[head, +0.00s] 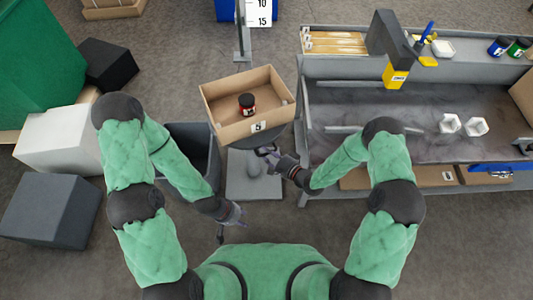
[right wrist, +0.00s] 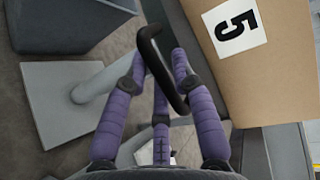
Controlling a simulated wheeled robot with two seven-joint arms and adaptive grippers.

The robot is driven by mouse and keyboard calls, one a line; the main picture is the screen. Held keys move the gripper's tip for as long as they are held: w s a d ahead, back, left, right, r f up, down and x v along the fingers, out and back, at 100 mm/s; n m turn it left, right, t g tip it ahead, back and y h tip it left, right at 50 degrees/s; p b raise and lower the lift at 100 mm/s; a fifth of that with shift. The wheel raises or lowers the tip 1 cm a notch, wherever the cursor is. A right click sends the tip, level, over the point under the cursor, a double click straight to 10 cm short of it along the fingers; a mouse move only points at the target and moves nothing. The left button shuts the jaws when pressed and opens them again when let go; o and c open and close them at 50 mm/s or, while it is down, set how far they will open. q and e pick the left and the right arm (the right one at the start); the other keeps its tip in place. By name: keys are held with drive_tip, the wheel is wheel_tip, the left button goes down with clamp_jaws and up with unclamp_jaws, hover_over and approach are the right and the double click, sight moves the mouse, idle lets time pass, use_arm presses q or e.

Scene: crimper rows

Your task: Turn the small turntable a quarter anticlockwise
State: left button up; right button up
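The small turntable (head: 243,142) is a dark round plate, mostly hidden under an open cardboard box (head: 228,134) labelled 5. It stands on a grey pedestal with a square base (head: 240,190). A red jar with a black lid (head: 248,104) stands in the box. The box's labelled wall also shows in the right wrist view (right wrist: 285,85). A black curved handle (right wrist: 152,58) lies between the spread purple fingers of my right gripper (right wrist: 160,62), close to the right finger. My left gripper (head: 229,228) is open and empty, below and left of the pedestal.
A grey bin (head: 205,150) stands left of the pedestal. A grey workbench (head: 350,95) with a yellow tool (head: 395,76) and white hexagonal pieces (head: 477,127) is close on the right. A white block (head: 60,140) and a grey block (head: 50,212) lie at left.

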drive_tip(key=shift+o, duration=0.3)
drive_tip(key=v, duration=1.2)
